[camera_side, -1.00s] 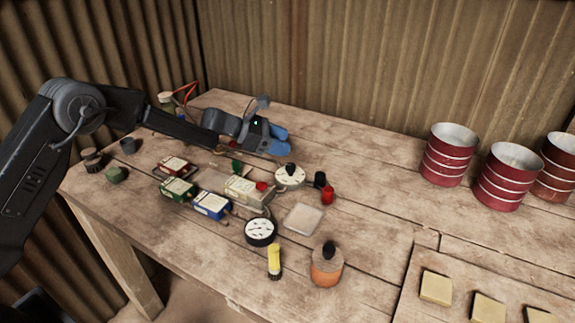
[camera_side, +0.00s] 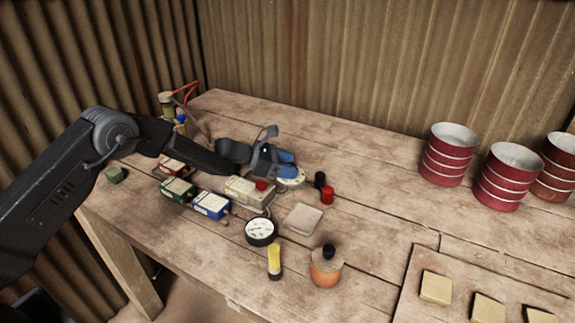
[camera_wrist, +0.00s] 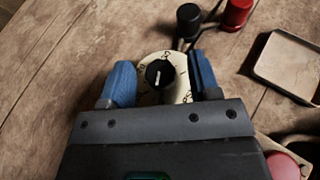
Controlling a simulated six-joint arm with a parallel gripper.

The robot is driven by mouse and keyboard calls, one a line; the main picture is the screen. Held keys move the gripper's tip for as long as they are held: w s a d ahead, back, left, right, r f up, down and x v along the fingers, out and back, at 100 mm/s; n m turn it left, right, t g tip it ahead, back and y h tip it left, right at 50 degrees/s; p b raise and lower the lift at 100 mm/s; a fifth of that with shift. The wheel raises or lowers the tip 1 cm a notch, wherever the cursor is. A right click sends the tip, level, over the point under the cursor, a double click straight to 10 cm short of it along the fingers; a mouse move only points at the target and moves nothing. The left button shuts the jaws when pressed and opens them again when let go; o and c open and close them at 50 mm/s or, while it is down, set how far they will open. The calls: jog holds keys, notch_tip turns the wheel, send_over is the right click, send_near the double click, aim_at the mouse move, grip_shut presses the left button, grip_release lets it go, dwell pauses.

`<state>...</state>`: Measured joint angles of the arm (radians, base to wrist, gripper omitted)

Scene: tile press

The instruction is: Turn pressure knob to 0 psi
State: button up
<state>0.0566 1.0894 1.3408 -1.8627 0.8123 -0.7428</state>
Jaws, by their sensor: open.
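The pressure knob is a black knob (camera_wrist: 159,74) on a cream round dial (camera_wrist: 181,85) with dark markings; its white pointer line shows in the wrist view. In the side view the cream dial (camera_side: 294,180) is partly hidden behind my gripper (camera_side: 287,169). In the wrist view my gripper (camera_wrist: 163,80) is open, with one blue finger on each side of the dial and a gap to the black knob. A white-faced gauge (camera_side: 261,231) with several dark marks lies nearer the front in the side view; its reading is too small to tell.
A box with a red button (camera_side: 262,185) stands left of the dial. Black and red cylinders (camera_wrist: 237,12) stand close beyond it. A shallow square tray (camera_side: 303,219), a yellow-black tube (camera_side: 274,262) and an orange bottle (camera_side: 326,267) are nearer the front. The right middle table is clear.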

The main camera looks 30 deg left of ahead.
jog(key=c, duration=0.9)
jog(key=shift+d+r+n+t+y, duration=0.1)
jog(key=shift+n+t+y, duration=0.5)
jog(key=shift+n+t, duration=0.2)
jog(key=o, duration=0.9)
jog(key=shift+s, duration=0.1)
jog(key=v, duration=1.3)
jog(key=shift+s+a+r, duration=0.15)
jog(key=shift+s+a, duration=0.05)
jog(key=shift+a, duration=0.15)
